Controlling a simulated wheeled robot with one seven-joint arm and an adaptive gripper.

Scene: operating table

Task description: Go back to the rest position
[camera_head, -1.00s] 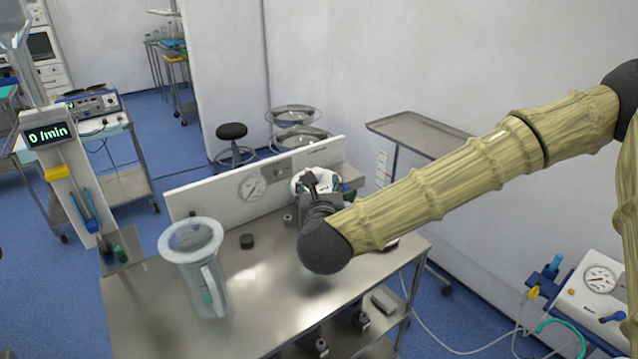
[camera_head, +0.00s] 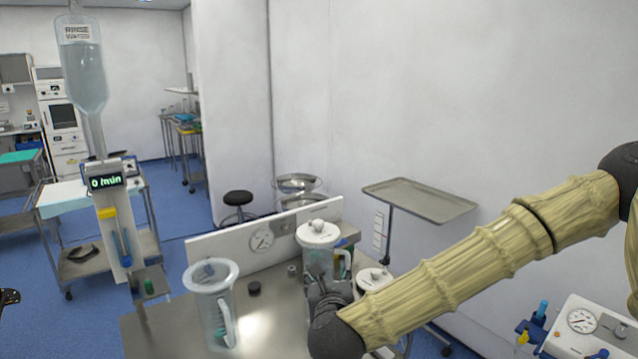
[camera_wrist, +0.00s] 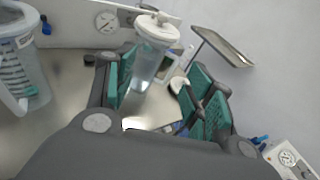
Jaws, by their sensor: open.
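My gripper (camera_wrist: 160,95) is open in the wrist view, its green-padded fingers spread apart with nothing held between them. Beyond the fingers a lidded clear jar (camera_wrist: 150,52) stands on the metal table (camera_wrist: 75,120). In the head view my gripper (camera_head: 330,292) is low over the table, in front of the white-lidded jar (camera_head: 318,250), and its fingertips are hard to make out. My forearm crosses the right side of that view.
An open clear jug (camera_head: 211,305) stands at the table's left, with a small black cap (camera_head: 254,288) nearby. A second white lid (camera_head: 374,279) shows beside my arm. A gauge panel (camera_head: 262,239) runs along the back. A tray stand (camera_head: 418,200) is behind, right.

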